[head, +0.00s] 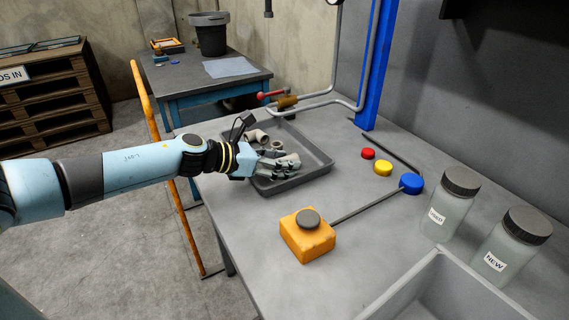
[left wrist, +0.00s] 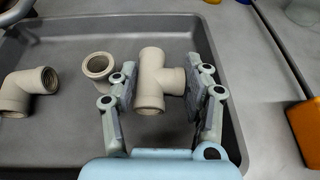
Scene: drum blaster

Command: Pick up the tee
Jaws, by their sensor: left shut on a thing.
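The tee (left wrist: 152,78) is a beige pipe fitting with a side branch, seen in the left wrist view in the grey tray (left wrist: 75,150). My left gripper (left wrist: 163,72) is shut on it, with one finger on each side. In the head view my left gripper (head: 278,163) is low over the tray (head: 316,171), and its fingers largely hide the tee. A beige elbow (left wrist: 26,92) and a short ring-like fitting (left wrist: 98,66) lie left of the tee in the left wrist view. My right gripper is not in view.
An orange box with a grey button (head: 307,240) stands in front of the tray. Red (head: 368,153), yellow (head: 383,168) and blue (head: 411,183) caps lie to the right. Two lidded jars (head: 450,205) (head: 512,245) stand near a grey bin (head: 440,290). A bent pipe (head: 320,98) stands behind the tray.

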